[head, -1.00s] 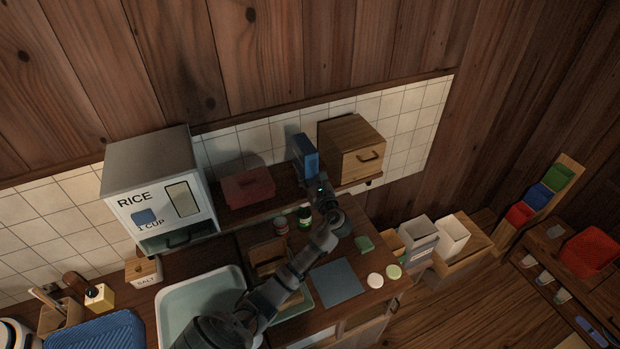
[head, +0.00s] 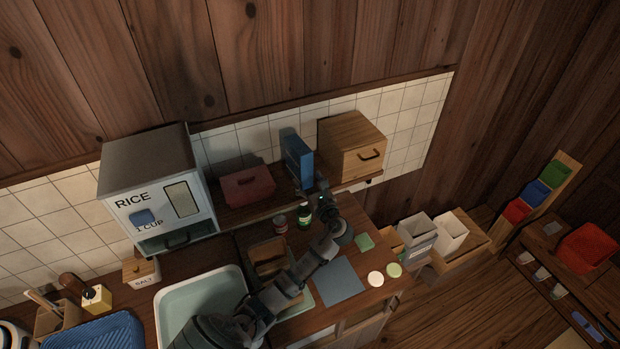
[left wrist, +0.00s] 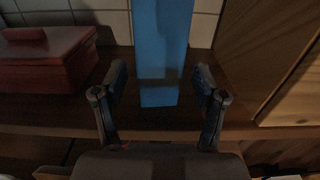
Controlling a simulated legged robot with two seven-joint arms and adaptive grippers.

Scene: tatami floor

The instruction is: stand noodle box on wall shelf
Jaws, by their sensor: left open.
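The blue noodle box (head: 297,158) stands upright on the wall shelf (head: 258,210), between a red box and a wooden bread box. In the left wrist view the noodle box (left wrist: 162,50) rises straight ahead, its foot on the shelf board (left wrist: 60,112). My left gripper (head: 312,190) is in front of the box at shelf height. In the left wrist view its two fingers (left wrist: 160,88) are spread, one on each side of the box's lower part, with gaps showing. My right gripper is not in view.
The red lidded box (head: 247,186) is left of the noodle box and the wooden bread box (head: 352,146) is close on its right. The rice dispenser (head: 158,190) stands at the shelf's left. Below are a green-capped jar (head: 304,216), a sink (head: 200,305) and a grey mat (head: 338,282).

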